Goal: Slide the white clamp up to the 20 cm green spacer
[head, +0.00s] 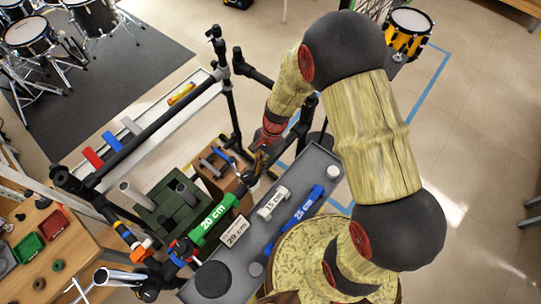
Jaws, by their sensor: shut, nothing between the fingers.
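The green spacer (214,219), marked 20 cm, lies in line with a dark bar of the rack in the head view. A red and blue fitting (181,251) is near its lower left end. I cannot pick out the white clamp with certainty; small pale parts around the bar are too small to tell. My gripper (257,167) is above and to the right of the green spacer, near the upper right part of the bar. It is small and dark here. It is shut and holds nothing.
Black rack posts (229,100) rise nearby.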

